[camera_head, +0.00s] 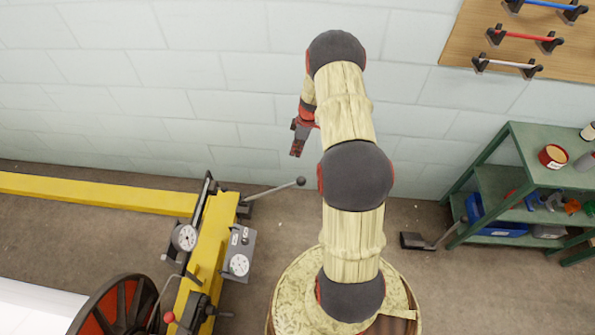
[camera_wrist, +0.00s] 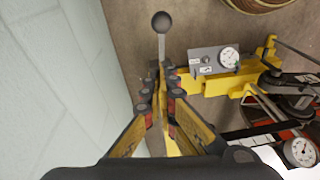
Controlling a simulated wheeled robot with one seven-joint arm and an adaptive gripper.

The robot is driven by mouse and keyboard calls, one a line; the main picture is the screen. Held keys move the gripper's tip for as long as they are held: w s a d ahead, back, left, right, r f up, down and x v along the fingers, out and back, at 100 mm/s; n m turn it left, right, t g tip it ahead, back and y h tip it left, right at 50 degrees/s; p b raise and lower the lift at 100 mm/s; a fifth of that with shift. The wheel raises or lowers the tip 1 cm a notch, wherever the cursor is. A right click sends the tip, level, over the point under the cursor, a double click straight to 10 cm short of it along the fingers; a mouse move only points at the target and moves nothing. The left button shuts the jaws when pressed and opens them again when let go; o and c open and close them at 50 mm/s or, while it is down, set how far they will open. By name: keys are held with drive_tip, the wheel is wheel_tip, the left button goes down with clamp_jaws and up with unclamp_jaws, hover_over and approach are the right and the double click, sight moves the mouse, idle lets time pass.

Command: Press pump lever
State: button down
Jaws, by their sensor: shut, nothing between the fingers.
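A grey lever with a dark ball knob (camera_head: 300,182) sticks out to the right from the back end of the yellow machine frame (camera_head: 212,245). Its knob (camera_wrist: 162,22) shows at the top of the wrist view, with the shaft running down towards my fingers. My gripper (camera_head: 297,152) is shut and empty, pointing down near the wall. In the head view it appears above the knob; contact is not seen. In the wrist view my gripper's fingertips (camera_wrist: 160,86) overlap the lever's lower shaft, hiding its base.
A gauge box (camera_head: 239,255) is on the frame's right side. A dark floor pedal (camera_head: 418,241) lies right of my arm. A green shelf (camera_head: 490,190) with items stands at far right, and a wooden board (camera_head: 525,90) hangs on the wall. Floor between frame and shelf is partly free.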

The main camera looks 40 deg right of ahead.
wheel_tip(320, 180, down, 13)
drive_tip(key=s+b, duration=0.1)
drive_tip(key=b, duration=0.2)
drive_tip(key=shift+a+b, duration=0.3)
drive_tip(key=shift+a, duration=0.15)
idle(0.3)
